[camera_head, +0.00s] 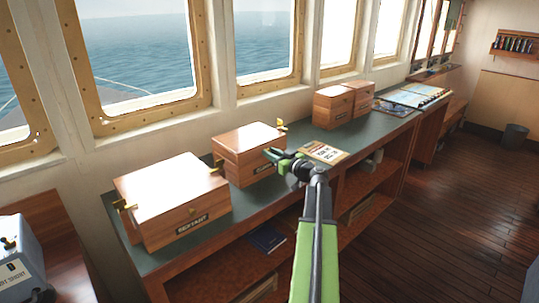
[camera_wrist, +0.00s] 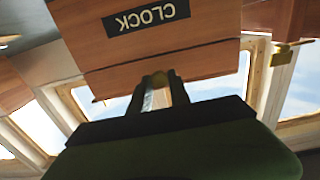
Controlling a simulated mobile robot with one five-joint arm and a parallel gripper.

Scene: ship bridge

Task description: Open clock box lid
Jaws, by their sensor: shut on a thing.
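The clock box (camera_head: 236,167) is a wooden box on the green-topped counter, between the sextant box and the two smaller boxes. Its lid (camera_head: 247,137) lies level on top; I cannot tell if it is slightly raised. My gripper (camera_head: 272,153) is at the front right of the box and is shut on a small brass knob (camera_wrist: 159,79) on the lid's front. In the wrist view the box shows upside down, with its CLOCK label (camera_wrist: 146,18) and a dark seam between body and lid. The fingertips partly hide the knob.
The larger sextant box (camera_head: 172,196) stands to the left on the counter (camera_head: 245,202). A printed card (camera_head: 324,153) lies right of my gripper. Two smaller wooden boxes (camera_head: 332,107) and charts (camera_head: 408,95) are farther along. Windows line the wall behind.

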